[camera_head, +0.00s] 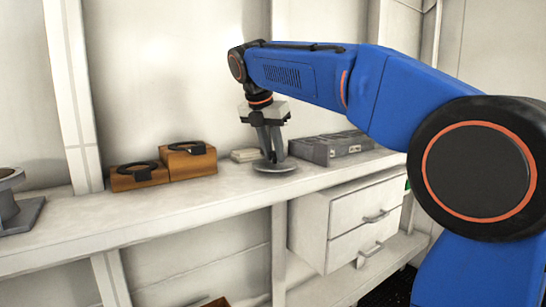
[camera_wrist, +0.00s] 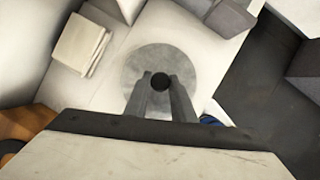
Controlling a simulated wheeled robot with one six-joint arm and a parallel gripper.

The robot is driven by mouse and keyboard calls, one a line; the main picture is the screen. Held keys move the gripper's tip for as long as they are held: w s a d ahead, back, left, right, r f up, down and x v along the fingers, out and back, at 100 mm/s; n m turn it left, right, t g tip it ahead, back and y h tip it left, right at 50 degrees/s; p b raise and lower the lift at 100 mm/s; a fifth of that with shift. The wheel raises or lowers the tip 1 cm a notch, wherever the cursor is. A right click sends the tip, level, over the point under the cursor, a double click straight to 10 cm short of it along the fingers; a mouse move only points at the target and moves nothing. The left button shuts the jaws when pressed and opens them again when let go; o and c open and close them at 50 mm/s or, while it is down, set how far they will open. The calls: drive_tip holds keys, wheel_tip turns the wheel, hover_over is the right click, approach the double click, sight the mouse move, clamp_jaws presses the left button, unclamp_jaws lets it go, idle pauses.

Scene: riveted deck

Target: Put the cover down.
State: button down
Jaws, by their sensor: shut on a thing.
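The cover is a flat grey metal disc (camera_head: 275,167) with a small dark knob at its centre. In the head view it is level, at or just above the white shelf top; I cannot tell whether it touches. It also shows as a round disc in the wrist view (camera_wrist: 137,67). My gripper (camera_head: 270,155) points straight down over the disc. In the wrist view its two fingers (camera_wrist: 160,83) are closed on the dark knob. The far underside of the disc is hidden.
The white shelf (camera_head: 120,208) runs along the wall. Wooden blocks with black rings (camera_head: 188,160) stand left, a small pale stack (camera_head: 245,155) behind, and a grey case (camera_head: 330,147) close on the right. A grey spool-like fitting (camera_head: 12,200) is far left. White drawers (camera_head: 340,220) hang below.

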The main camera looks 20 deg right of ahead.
drive_tip(key=shift+f, duration=0.65)
drive_tip(key=shift+f, duration=0.1)
drive_tip(key=c, duration=1.5)
unclamp_jaws()
drive_tip(key=v, duration=1.2)
drive_tip(key=shift+s, duration=0.1)
